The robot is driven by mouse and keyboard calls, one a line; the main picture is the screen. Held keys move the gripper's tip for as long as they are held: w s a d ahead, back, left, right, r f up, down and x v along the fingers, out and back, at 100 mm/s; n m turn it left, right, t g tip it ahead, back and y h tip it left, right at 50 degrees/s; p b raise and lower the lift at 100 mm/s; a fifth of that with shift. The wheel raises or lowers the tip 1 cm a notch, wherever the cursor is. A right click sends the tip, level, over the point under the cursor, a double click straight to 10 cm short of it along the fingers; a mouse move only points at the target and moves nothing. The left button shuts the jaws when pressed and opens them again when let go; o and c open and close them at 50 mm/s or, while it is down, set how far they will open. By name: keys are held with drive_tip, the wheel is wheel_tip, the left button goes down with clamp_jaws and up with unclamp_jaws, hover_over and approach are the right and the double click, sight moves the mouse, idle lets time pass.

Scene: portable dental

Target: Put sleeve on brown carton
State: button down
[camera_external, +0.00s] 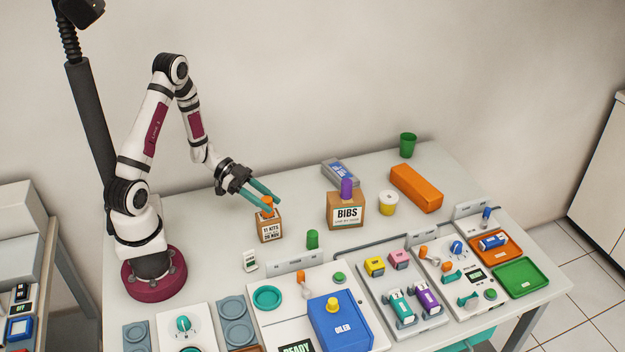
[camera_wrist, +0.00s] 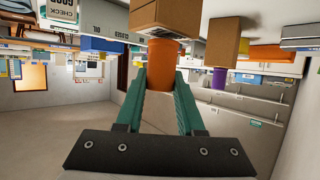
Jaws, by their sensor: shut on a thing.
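The orange sleeve (camera_external: 267,203), a short cylinder, is upright between the teal fingers of my gripper (camera_external: 268,202). My gripper is shut on it; it also shows between the fingertips in the wrist view (camera_wrist: 163,55). The small brown carton (camera_external: 270,229), with a white label reading "11 KITS", stands directly beneath the sleeve. The sleeve's lower end is at the carton's top; I cannot tell whether it rests on it or is just above. The carton also shows in the upside-down wrist view (camera_wrist: 172,17).
A larger brown BIBS carton (camera_external: 345,213) with a purple cylinder (camera_external: 346,188) on top stands to the right. A green cylinder (camera_external: 312,239) and a small white card (camera_external: 250,261) are in front. An orange block (camera_external: 416,188) lies farther right. Device panels fill the front.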

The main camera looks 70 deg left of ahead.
drive_tip(key=shift+f, duration=0.2)
drive_tip(key=shift+f, duration=0.1)
drive_tip(key=c, duration=0.5)
unclamp_jaws()
